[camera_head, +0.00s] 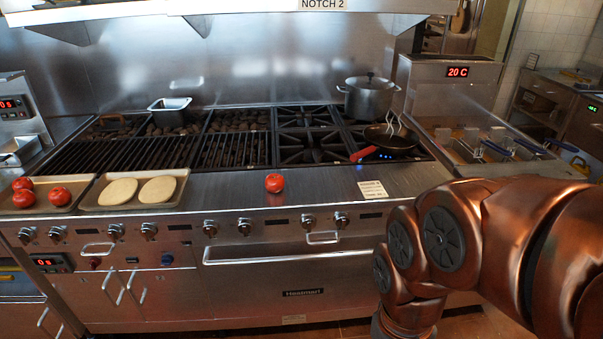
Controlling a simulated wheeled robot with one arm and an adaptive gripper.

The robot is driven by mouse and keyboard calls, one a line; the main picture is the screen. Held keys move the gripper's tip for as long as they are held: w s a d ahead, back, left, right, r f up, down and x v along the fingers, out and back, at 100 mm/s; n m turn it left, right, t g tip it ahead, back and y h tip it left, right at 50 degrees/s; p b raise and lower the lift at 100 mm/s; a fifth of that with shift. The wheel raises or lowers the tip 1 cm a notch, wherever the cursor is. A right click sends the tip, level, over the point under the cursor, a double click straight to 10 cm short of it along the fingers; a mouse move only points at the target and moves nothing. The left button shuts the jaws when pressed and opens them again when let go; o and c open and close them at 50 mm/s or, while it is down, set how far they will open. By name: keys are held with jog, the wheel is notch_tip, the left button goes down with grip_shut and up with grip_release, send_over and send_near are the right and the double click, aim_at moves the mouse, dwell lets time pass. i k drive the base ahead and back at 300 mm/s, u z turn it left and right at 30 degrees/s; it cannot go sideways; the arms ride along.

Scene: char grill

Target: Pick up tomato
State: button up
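A single red tomato (274,183) sits on the steel front ledge (230,188) of the grill range, near its middle. Several more red tomatoes (57,196) lie on a metal tray (38,209) at the far left. My copper-coloured arm fills the lower right of the head view, well to the right of the single tomato. My gripper is outside the picture, so its state does not show.
A tray (88,204) with two flat round breads (158,190) lies left of the single tomato. A pan (392,144) with a red handle and a lidded pot (369,97) stand on the burners. A small label card (373,189) lies on the ledge. Fryer baskets (490,147) are at right.

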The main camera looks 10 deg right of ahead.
aim_at(274, 183)
jog(key=u, duration=1.7)
jog(key=i, duration=1.95)
jog(key=z, duration=2.3)
